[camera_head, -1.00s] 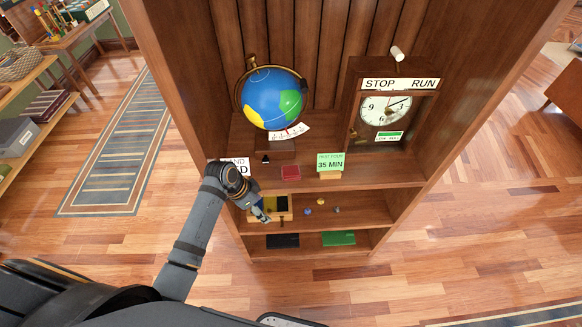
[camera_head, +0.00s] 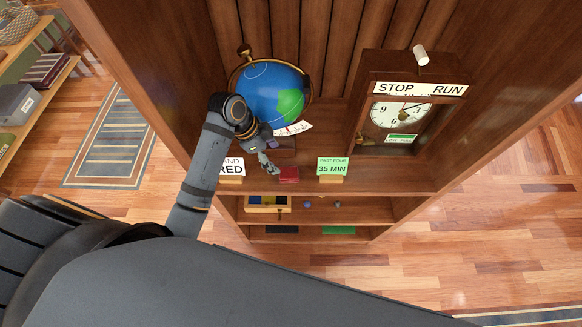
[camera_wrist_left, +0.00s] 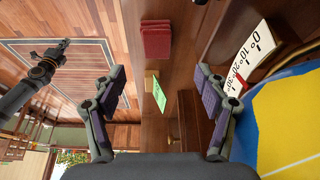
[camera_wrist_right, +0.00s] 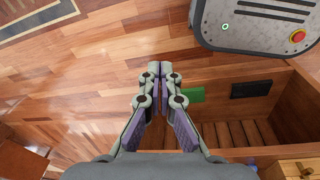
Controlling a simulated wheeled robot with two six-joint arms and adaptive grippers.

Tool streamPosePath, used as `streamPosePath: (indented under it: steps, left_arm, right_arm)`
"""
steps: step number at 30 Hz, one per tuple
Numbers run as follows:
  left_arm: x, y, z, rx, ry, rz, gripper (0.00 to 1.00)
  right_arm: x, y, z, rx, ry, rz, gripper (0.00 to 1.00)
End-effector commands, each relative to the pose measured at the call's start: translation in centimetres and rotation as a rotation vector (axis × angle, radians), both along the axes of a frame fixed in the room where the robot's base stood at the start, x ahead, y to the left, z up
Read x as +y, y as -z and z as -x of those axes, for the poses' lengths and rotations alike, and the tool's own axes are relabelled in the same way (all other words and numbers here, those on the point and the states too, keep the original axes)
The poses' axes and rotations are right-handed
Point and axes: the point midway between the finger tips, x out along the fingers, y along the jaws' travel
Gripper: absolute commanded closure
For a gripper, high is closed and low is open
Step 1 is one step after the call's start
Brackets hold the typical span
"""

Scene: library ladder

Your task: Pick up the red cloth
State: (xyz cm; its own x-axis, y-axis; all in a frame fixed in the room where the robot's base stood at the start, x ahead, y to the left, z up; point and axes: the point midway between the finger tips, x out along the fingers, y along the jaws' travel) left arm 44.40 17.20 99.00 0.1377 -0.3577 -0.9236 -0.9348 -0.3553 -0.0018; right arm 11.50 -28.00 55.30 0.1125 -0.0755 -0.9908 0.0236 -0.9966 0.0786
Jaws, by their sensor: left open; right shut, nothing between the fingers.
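The red cloth (camera_head: 289,174) is a small folded dark red block. It lies on the upper shelf (camera_head: 390,180) of the wooden case, between two signs and below the globe. It also shows in the left wrist view (camera_wrist_left: 156,40), ahead of the fingertips. My left gripper (camera_head: 271,165) is just left of the cloth and a little above the shelf. It is open, with its fingers (camera_wrist_left: 160,80) wide apart and nothing between them. My right gripper (camera_wrist_right: 160,70) is shut and empty, low down outside the case. In the head view I cannot see my right gripper.
A globe (camera_head: 275,95) stands close behind my left gripper, with a dial card (camera_head: 293,128). A "RED" sign (camera_head: 232,167) and a "35 MIN" sign (camera_head: 332,168) flank the cloth. A clock (camera_head: 402,114) stands right. A small wooden drawer (camera_head: 267,207) lies on the shelf below.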

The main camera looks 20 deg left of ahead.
Motion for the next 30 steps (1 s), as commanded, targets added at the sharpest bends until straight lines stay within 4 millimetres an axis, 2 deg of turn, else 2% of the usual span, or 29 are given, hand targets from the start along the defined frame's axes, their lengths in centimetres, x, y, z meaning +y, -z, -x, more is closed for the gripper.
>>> streamPosePath:
  steps: [3,6,10,13,17,21,24,30]
  left_arm:
    - [-0.9,1.8,-0.1,0.007,-0.002,0.004,0.26]
    - [-1.4,3.3,-0.4,0.007,-0.002,0.004,0.26]
    - [-1.8,4.4,-0.6,0.002,-0.001,0.001,0.26]
    - [-1.8,4.6,-0.6,0.002,-0.001,0.001,0.26]
    - [-2.6,5.6,-0.5,0.008,-0.001,0.003,0.26]
    - [-3.6,8.0,-0.8,0.007,-0.001,0.003,0.26]
    - [-3.9,9.0,-0.9,0.004,-0.001,0.0,0.26]
    - [-4.0,9.3,-1.0,0.002,-0.001,0.0,0.26]
  right_arm:
    - [0.0,-0.3,2.2,0.033,0.001,0.0,1.0]
    - [0.0,-0.6,2.9,0.043,0.001,0.0,1.0]
    - [0.0,-0.7,2.3,0.034,0.002,0.0,1.0]
    - [0.0,-0.8,0.9,0.013,0.0,-0.001,1.0]
    - [0.1,-2.0,-0.4,-0.007,0.0,-0.001,1.0]
    - [0.3,-2.7,-0.1,-0.004,0.001,-0.004,1.0]
    - [0.4,-2.7,0.6,0.006,0.002,-0.005,1.0]
    - [0.4,-2.6,1.3,0.019,0.002,-0.005,1.0]
